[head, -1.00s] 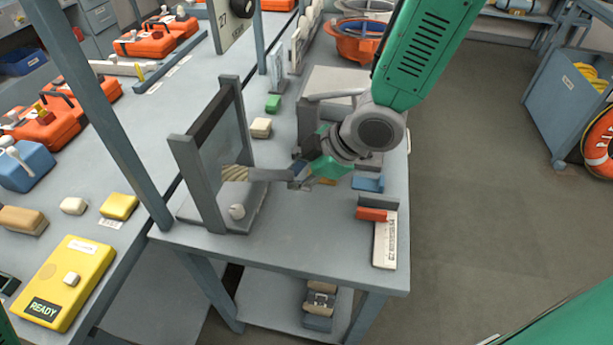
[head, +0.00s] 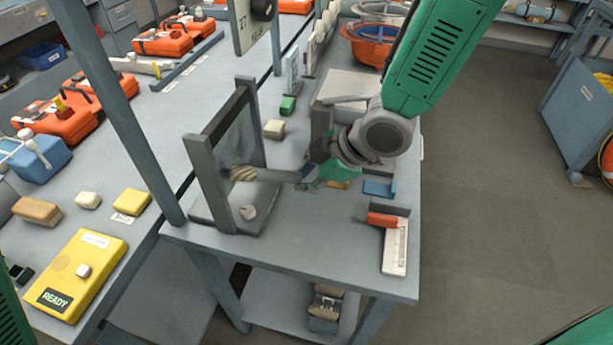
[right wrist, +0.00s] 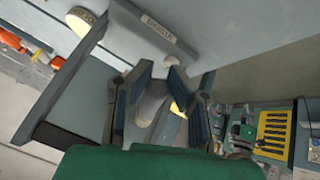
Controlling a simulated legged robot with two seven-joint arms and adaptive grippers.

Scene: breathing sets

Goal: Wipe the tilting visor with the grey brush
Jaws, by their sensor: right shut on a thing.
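The tilting visor (head: 207,168) is a grey frame with a clear pane and a dark top strip. My right gripper (head: 312,174) is to the right of the visor, shut on the grey brush (head: 278,176). The tan bristles (head: 243,173) point left at the lower part of the pane; I cannot tell whether they touch it. In the right wrist view the brush handle (right wrist: 150,105) lies between the dark fingers, with the visor beyond at left. My left gripper is out of view.
A grey block (head: 345,88) stands behind my right gripper. A red block (head: 383,219), a blue block (head: 379,189) and a white labelled strip (head: 396,248) lie at the right of the bench. A slanting post (head: 135,110) rises left of the visor. The bench front is clear.

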